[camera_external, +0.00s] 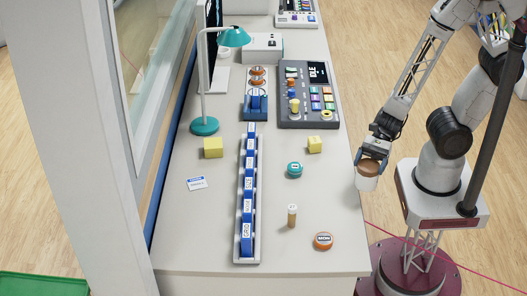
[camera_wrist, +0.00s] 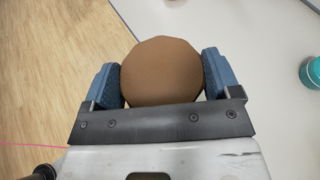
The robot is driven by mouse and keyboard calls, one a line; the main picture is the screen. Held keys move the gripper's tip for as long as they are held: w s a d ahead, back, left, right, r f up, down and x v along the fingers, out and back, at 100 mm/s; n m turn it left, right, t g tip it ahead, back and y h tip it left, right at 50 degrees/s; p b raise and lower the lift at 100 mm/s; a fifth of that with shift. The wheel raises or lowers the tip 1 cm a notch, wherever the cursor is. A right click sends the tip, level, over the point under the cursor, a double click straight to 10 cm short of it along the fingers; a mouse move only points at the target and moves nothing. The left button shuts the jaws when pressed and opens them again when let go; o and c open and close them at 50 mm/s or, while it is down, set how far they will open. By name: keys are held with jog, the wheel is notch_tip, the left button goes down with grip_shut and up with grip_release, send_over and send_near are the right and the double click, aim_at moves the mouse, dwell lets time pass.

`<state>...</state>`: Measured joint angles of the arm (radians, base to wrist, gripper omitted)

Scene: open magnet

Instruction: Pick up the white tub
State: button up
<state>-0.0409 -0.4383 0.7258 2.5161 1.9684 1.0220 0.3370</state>
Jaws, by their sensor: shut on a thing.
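The white tub (camera_external: 367,183) has a brown top and is at the right edge of the table in the external view. My gripper (camera_external: 371,163) is shut on it, with one finger on each side near its brown top. In the wrist view the round brown top (camera_wrist: 161,72) sits between the two blue finger pads of my gripper (camera_wrist: 162,82). The tub appears upright and overlaps the table's edge. I cannot tell whether its bottom touches anything. Its white side is hidden in the wrist view.
A long blue rack (camera_external: 247,205) runs down the middle. A control panel (camera_external: 308,95) and teal lamp (camera_external: 205,125) stand farther back.

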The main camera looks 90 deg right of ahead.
jog(key=shift+s+d, duration=0.15)
jog(key=shift+s, duration=0.25)
jog(key=shift+r, duration=0.1)
dwell(0.4)
